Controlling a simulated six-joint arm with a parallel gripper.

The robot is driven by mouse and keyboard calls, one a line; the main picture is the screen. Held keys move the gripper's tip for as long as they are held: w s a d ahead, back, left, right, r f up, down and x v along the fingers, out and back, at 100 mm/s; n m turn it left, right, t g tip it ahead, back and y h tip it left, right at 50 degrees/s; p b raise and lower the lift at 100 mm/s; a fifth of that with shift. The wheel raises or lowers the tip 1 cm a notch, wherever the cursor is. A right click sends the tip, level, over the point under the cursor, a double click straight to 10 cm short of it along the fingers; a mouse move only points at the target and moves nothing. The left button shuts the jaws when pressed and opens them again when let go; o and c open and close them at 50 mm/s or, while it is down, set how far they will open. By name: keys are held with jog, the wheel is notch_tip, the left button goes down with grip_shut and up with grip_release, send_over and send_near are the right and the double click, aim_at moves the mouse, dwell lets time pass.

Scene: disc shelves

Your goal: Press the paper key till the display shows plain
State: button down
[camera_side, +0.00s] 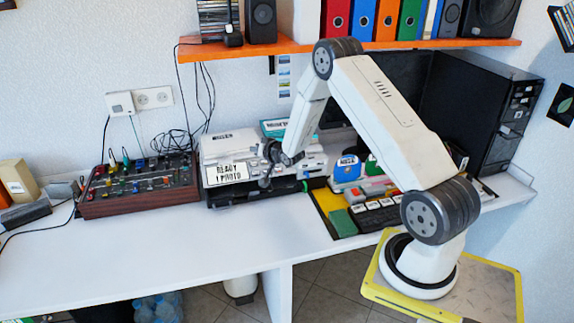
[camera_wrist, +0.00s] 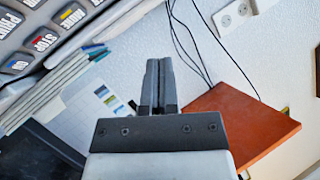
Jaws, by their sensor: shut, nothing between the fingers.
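A white printer (camera_side: 232,143) stands on the desk. Its display (camera_side: 226,172) reads "READY" with "PHOTO" on the lower line. In the wrist view the shut fingers (camera_wrist: 160,68) point up the picture, away from several dark keys at the upper left. Among these are a stop key (camera_wrist: 44,42) and a print key (camera_wrist: 8,20). I cannot make out the paper key in either view. I cannot tell whether the fingertips touch the printer.
A mixer (camera_side: 138,188) with cables stands left of the printer. A yellow mat (camera_side: 327,201) with boxes and a keyboard is to the right. An orange shelf (camera_side: 350,46) with binders hangs above. The front of the white desk (camera_side: 180,245) is clear.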

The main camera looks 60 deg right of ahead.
aim_at(250, 161)
jog(key=shift+w+d+f, duration=0.4)
jog(key=shift+f, duration=0.65)
jog(key=shift+w+d+f, duration=0.35)
jog(key=shift+d+f, duration=0.05)
jog(key=shift+f, duration=0.65)
jog(key=shift+w+d+f, duration=0.4)
jog(key=shift+f, duration=0.65)
jog(key=shift+w+d+f, duration=0.15)
jog(key=shift+f, duration=0.2)
jog(key=shift+w+d+f, duration=0.15)
jog(key=shift+f, duration=0.2)
dwell(0.9)
jog(key=shift+r, duration=0.15)
jog(key=shift+s+a+r, duration=0.3)
jog(key=shift+r, duration=0.25)
jog(key=shift+r, duration=0.15)
dwell(0.4)
jog(key=shift+s+a+r, duration=0.3)
jog(key=shift+r, duration=0.4)
jog(key=shift+s+a+r, duration=0.25)
jog(key=shift+r, duration=0.45)
jog(key=shift+s+a+r, duration=0.3)
jog(key=shift+r, duration=0.4)
